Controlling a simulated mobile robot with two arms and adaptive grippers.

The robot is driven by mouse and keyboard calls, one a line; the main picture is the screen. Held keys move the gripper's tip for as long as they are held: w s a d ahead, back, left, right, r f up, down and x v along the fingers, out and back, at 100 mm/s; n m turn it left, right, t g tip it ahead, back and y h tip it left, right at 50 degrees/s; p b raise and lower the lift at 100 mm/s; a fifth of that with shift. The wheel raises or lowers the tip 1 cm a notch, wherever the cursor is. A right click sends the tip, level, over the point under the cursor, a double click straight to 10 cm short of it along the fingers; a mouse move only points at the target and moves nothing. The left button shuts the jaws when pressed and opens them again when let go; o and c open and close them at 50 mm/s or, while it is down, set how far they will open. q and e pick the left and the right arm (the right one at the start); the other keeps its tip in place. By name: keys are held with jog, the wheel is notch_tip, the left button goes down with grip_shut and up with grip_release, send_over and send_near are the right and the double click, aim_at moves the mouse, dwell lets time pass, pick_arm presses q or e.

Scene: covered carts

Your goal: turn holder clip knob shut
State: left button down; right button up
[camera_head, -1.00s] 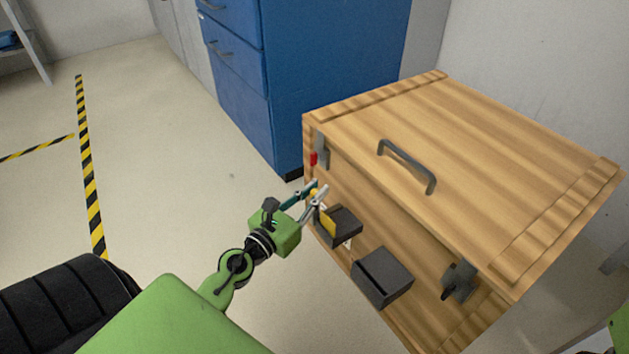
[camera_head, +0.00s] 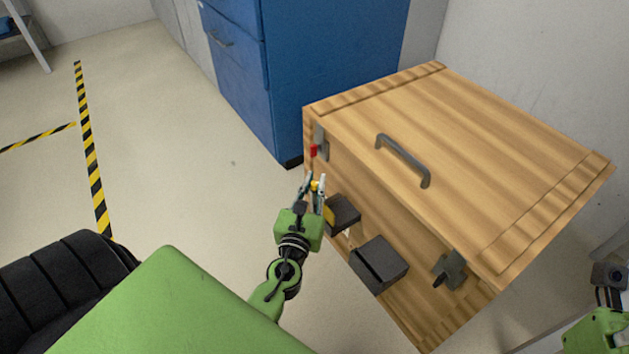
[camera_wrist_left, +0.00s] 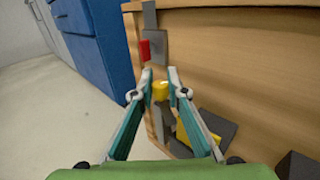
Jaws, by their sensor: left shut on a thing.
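The yellow clip knob (camera_head: 316,186) is on the left end of the wooden box's front, below a red piece. It also shows in the left wrist view (camera_wrist_left: 160,90), between the fingertips. My left gripper (camera_head: 315,181) is shut on this knob, with one finger on each side of it. In the left wrist view the gripper (camera_wrist_left: 160,80) points towards the box front, and the fingers hide little of the knob. Part of my right arm shows at the lower right edge of the head view; its fingers are not seen.
The wooden box (camera_head: 470,150) has a handle (camera_head: 403,160) on its lid. A grey latch with the red piece (camera_head: 313,151), two dark holders (camera_head: 343,214) (camera_head: 379,264) and another latch (camera_head: 450,269) are on its front. A blue cabinet (camera_head: 300,70) stands behind.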

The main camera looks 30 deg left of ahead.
pick_arm(q)
jog(key=shift+n+g+y, duration=0.3)
jog(key=shift+n+y, duration=0.2)
jog(key=shift+y, duration=0.2)
jog(key=c, duration=2)
grip_release()
jog(key=v, duration=1.2)
jog(key=shift+d, duration=0.1)
